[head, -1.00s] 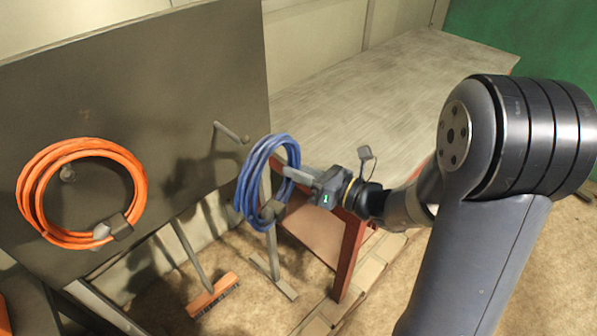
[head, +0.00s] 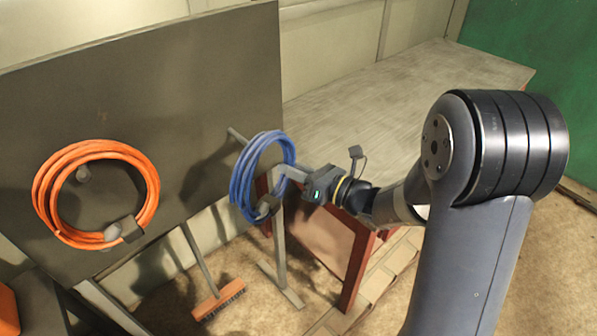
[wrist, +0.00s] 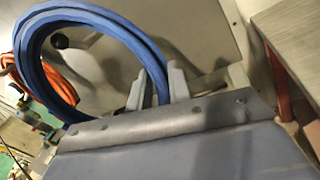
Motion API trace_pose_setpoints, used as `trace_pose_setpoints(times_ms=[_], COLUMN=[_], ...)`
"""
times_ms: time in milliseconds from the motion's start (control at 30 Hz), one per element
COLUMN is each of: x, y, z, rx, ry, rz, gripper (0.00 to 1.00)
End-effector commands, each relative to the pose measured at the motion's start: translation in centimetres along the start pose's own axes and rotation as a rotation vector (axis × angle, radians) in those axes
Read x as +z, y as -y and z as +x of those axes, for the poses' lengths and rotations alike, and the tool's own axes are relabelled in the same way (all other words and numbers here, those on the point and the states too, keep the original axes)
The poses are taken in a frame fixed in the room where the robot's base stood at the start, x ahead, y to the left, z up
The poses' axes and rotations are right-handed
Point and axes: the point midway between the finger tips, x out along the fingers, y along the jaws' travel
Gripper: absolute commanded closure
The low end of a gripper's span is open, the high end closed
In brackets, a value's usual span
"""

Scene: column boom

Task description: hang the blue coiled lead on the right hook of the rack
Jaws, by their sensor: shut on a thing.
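The blue coiled lead (head: 240,188) hangs upright as a loop in my gripper (head: 283,178), which is shut on its right side. The dark rack panel (head: 150,85) stands at the left. Its right hook (head: 236,136) is a bare grey peg, and its outer end meets the upper left edge of the coil in the head view. In the wrist view the blue lead (wrist: 100,17) arches left of my fingers (wrist: 156,86), and a dark peg end (wrist: 60,40) shows through the loop. I cannot tell whether the peg is inside the loop or behind it.
An orange coil (head: 148,190) hangs on the left hook (head: 83,173). A grey-topped table (head: 390,100) with red legs stands behind my gripper. A broom (head: 220,297) leans under the panel. A metal stand foot (head: 280,285) is below the coil.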

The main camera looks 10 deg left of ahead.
Motion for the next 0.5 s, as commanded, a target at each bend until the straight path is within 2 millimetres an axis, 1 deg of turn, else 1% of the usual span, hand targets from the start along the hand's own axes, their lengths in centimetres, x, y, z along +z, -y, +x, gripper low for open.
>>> trace_pose_setpoints(times_ms=[500], x=[0.2], y=[0.7], z=[3.0], rx=[0.003], ry=[0.003], rz=[0.0], gripper=[1.0])
